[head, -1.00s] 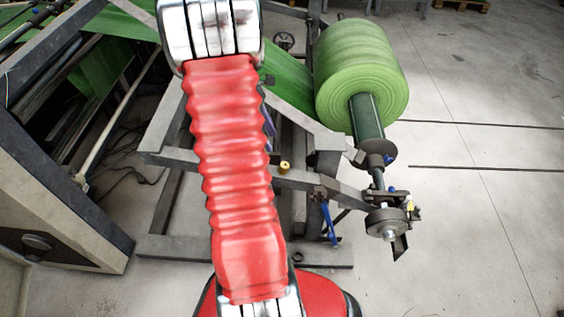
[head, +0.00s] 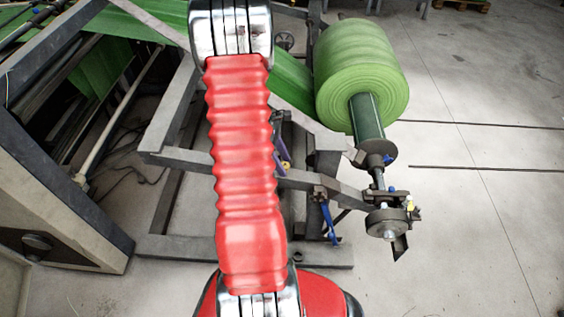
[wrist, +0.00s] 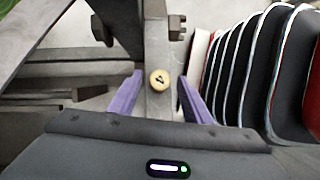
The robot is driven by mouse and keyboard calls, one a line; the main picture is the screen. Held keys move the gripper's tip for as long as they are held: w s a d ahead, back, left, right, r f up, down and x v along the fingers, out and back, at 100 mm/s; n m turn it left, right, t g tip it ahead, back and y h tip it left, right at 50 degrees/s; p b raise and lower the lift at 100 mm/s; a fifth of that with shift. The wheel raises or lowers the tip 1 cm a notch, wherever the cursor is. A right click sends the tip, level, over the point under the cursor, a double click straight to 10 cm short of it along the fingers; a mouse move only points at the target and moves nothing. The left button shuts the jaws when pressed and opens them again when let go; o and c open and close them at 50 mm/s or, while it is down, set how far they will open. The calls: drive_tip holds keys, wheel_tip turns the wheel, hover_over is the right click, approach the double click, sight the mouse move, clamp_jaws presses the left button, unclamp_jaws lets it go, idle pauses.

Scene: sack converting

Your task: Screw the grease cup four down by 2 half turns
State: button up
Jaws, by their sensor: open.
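The grease cup (wrist: 159,79) is a small, round, brass-yellow cap with a dark mark too small to read. It sits on a grey steel bar (wrist: 158,40) in the wrist view. My gripper (wrist: 160,75) is open, with one purple finger to the left of the cup and the other to its right. Both fingers appear apart from the cup; their exact distance from it cannot be told. In the head view the cup (head: 287,167) is a tiny yellow patch beside my red-sleeved arm, next to a purple finger (head: 281,148), mostly hidden.
A bolted bracket (wrist: 118,20) stands close above the left finger in the wrist view. The green roll (head: 360,75) on its shaft is to the right of my arm, with a grey machine frame (head: 65,205) at left. Open floor lies at far right.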

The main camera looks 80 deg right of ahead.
drive_tip(key=shift+c, duration=0.7)
drive_tip(key=c, duration=0.9)
drive_tip(key=shift+a, duration=0.1)
drive_tip(key=shift+c, duration=0.2)
